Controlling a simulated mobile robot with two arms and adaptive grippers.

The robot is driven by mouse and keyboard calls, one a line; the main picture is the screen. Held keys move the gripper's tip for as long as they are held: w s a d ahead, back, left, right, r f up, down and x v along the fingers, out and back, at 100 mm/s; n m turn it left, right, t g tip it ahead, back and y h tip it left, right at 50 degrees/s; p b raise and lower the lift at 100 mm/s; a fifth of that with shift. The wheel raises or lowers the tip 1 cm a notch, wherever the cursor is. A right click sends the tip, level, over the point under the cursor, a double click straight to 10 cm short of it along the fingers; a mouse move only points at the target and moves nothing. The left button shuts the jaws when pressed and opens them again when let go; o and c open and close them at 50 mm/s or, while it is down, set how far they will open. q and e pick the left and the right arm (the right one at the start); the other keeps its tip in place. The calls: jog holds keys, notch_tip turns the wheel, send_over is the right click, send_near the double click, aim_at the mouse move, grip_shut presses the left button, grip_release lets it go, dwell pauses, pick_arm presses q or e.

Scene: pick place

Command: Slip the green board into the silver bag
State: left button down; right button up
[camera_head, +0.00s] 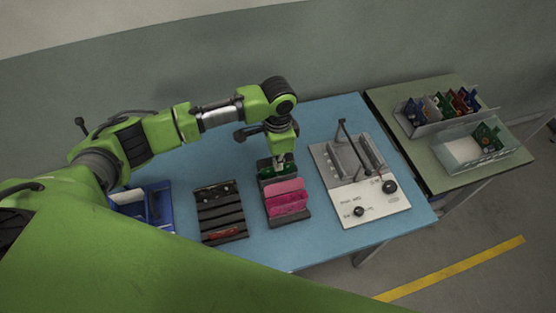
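My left gripper (282,158) points down at the back end of a grey rack (305,212) on the blue table. A green board (268,171) stands upright right under the fingertips, behind the pink bags (288,202) in that rack. The fingers overlap the board in the picture, and I cannot tell whether they are shut on it. The board's lower part is hidden. I cannot make out a silver bag for sure; a dark slotted rack (222,221) to the left holds a dark shiny piece and a red piece. My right gripper is not in view.
A white sealer-like device (372,209) with a raised dark lever stands right of the rack. A blue bin (163,205) is at the left. On the greenish side table (448,182), a tray (425,130) of several boards and a clear bin (468,163) holding a green board stand.

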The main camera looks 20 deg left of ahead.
pick_arm(q)
jog(key=shift+f, duration=0.75)
dwell(0.6)
jog(key=shift+f+p, duration=0.2)
jog(key=shift+p, duration=0.1)
dwell(0.4)
jog(key=c, duration=2.2)
grip_release()
jog(key=c, duration=0.3)
jog(key=shift+c, duration=0.2)
